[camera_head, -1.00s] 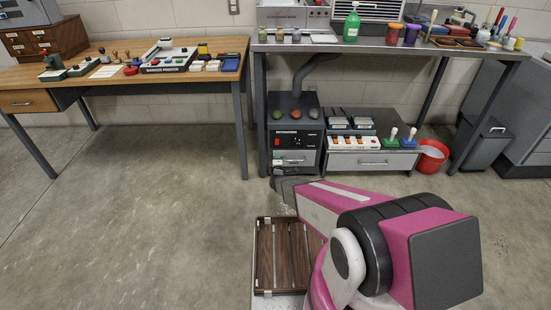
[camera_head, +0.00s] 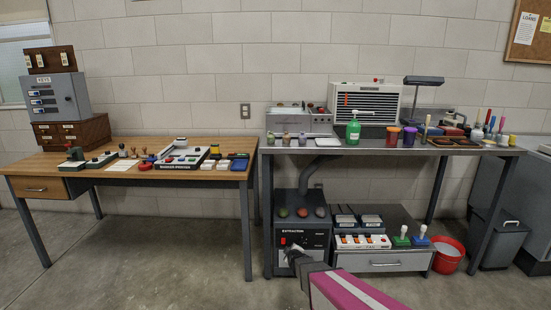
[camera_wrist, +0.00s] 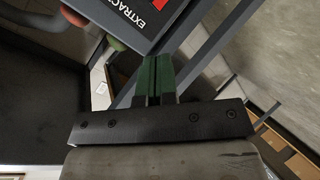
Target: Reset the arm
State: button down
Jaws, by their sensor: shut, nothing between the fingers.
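My gripper shows in the wrist view (camera_wrist: 156,62) with its two green fingers together and nothing between them. In the head view the dark end of my arm (camera_head: 296,258) reaches up from the bottom edge, in front of the lower part of the extraction unit (camera_head: 302,238). The unit is a dark box with coloured buttons on top. Its lettered panel also fills the upper part of the wrist view (camera_wrist: 135,18), close to the fingers. I cannot tell the exact gap between them.
A steel bench (camera_head: 390,149) with a green bottle (camera_head: 354,131) and cups stands above the unit. A grey drawer box (camera_head: 383,262) and a red bucket (camera_head: 448,254) are at its right. A wooden desk (camera_head: 125,172) stands left. The floor (camera_head: 150,262) before the desk is clear.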

jog(key=s+d+r+m+g, duration=0.3)
jog(key=s+r+m+g, duration=0.1)
jog(key=s, duration=0.5)
jog(key=s+d+r+m+g+h, duration=0.1)
jog(key=s+d+r+m+g, duration=0.3)
jog(key=s, duration=0.5)
jog(key=s+d+r+m+g, duration=0.4)
jog(key=s+r, duration=0.3)
jog(key=s, duration=0.2)
jog(key=shift+s+r+g+h, duration=0.3)
